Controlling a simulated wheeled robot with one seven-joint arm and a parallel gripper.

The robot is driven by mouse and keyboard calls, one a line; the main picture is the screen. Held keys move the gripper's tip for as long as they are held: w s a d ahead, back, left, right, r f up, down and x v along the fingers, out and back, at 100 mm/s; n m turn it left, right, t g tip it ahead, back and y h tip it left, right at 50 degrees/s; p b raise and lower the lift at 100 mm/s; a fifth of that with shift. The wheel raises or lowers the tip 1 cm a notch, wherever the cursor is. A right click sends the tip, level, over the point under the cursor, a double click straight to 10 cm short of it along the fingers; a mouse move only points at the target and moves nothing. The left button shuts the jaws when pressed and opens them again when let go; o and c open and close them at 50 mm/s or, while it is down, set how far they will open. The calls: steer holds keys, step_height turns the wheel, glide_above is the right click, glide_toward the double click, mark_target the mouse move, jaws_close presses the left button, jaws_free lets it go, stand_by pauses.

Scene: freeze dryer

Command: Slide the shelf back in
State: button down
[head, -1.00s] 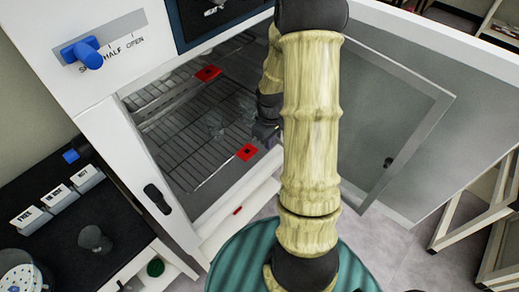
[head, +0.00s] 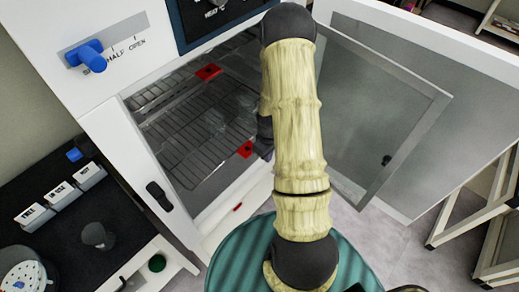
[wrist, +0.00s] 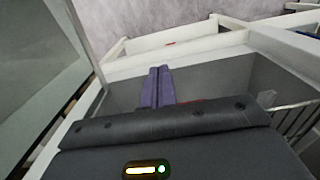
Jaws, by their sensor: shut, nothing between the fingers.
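The wire shelf (head: 185,140) with red tabs lies inside the open dryer chamber in the head view. One red tab (head: 208,72) is at its far left, another (head: 245,149) near the front right. Clear glassware (head: 216,121) stands on it, hard to make out. My gripper's dark body (head: 265,138) is beside the front red tab, mostly hidden by my arm. In the wrist view my gripper's purple fingers (wrist: 156,88) are together and empty, inside the chamber opening. Some shelf wires (wrist: 296,118) and a bit of red show there. Contact with the shelf cannot be told.
The dryer door (head: 385,110) stands open on the right. A blue lever (head: 88,56) is on the front panel. A black counter at left holds labelled boxes (head: 62,192) and a glass beaker (head: 97,236). A white-framed table (head: 480,215) is at right.

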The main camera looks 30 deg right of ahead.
steer(key=w, duration=0.1)
steer(key=w+a+p, duration=0.1)
steer(key=w, duration=0.1)
steer(key=shift+w+a+f+p, duration=0.15)
steer(key=shift+w+f+p, duration=0.25)
